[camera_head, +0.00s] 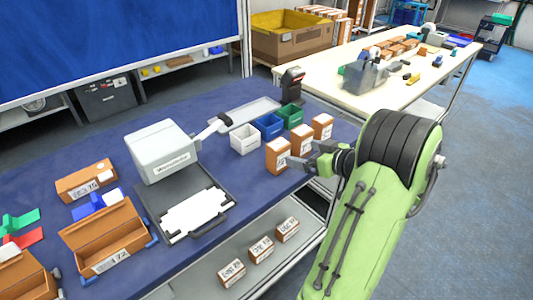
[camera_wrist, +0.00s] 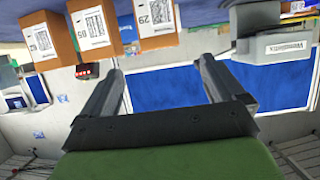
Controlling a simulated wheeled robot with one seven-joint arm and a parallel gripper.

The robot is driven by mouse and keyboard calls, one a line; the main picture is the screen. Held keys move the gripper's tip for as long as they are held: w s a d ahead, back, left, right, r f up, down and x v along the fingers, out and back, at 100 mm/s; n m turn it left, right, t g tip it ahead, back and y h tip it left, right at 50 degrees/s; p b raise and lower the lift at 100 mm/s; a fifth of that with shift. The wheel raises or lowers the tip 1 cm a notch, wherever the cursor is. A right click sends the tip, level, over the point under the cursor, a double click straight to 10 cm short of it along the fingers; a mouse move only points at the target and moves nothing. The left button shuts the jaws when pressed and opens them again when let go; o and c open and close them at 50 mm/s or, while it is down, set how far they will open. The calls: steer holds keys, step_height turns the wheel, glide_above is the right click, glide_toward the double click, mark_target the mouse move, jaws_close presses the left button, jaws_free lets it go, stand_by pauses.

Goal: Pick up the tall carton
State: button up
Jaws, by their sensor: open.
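Three brown cartons with white labels stand in a row near the table's right edge: a front carton (camera_head: 278,156), a middle carton (camera_head: 302,140) and a back carton (camera_head: 323,126). They look close in height, so I cannot tell which is the tall carton. My gripper (camera_head: 298,156) is beside the front and middle cartons, its jaws open and empty. In the wrist view, which is upside down, the gripper (camera_wrist: 160,66) has its two fingers apart. Three labelled cartons show at the top left there, the rightmost carton (camera_wrist: 152,20) closest to the fingers' line.
White, blue and green bins (camera_head: 268,126) stand just behind the cartons. A grey-white machine (camera_head: 160,152) and a black tray (camera_head: 188,210) are left of them on the blue table (camera_head: 105,140). Several small cartons lie on the lower shelf (camera_head: 205,262).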

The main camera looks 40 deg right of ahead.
mark_target(274, 146)
steer(key=x, duration=1.4)
steer(key=shift+f, duration=0.1)
steer(key=shift+s, duration=0.1)
steer(key=c, duration=1.2)
step_height(274, 146, up, 10)
steer(key=shift+r+p, duration=0.15)
steer(key=shift+p, duration=1)
steer(key=shift+c, duration=0.2)
